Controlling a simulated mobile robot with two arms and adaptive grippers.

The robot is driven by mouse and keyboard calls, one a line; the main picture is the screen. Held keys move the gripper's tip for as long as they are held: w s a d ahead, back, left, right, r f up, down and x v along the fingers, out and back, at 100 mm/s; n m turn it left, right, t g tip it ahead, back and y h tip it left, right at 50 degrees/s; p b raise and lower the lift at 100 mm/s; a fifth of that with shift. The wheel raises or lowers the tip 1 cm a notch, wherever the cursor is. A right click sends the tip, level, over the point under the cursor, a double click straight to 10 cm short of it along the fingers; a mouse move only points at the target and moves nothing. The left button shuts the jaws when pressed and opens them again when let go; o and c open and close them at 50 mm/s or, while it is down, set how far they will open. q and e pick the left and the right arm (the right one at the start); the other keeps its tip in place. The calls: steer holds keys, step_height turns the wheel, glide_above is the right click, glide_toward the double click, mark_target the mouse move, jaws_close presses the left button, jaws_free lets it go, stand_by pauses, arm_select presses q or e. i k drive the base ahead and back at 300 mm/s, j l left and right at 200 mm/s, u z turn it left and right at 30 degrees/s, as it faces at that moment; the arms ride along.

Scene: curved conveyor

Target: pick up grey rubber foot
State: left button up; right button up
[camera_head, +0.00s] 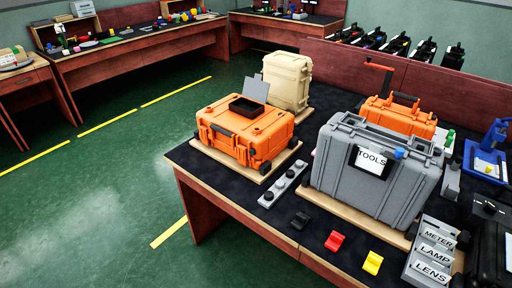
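I cannot tell for certain which thing is the grey rubber foot. A small dark grey piece (300,220) lies near the front edge of the black-topped table (232,186), and it may be the foot. It is apart from the red piece (334,241) and the yellow piece (373,262) in the same row. Neither of my grippers shows in the head view.
A grey case (345,185) labelled TOOLS stands behind the row. A grey strip with round knobs (283,187) lies left of it. Orange cases (240,135) (405,112) and a beige case (287,80) stand farther back. Labelled grey boxes (432,250) are at the right.

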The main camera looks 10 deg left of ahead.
mark_target(280, 184)
steer(key=i+j, duration=0.45)
steer(key=j, duration=0.25)
steer(key=i+j+z, duration=0.1)
steer(key=i+j, duration=0.35)
steer(key=j, duration=0.25)
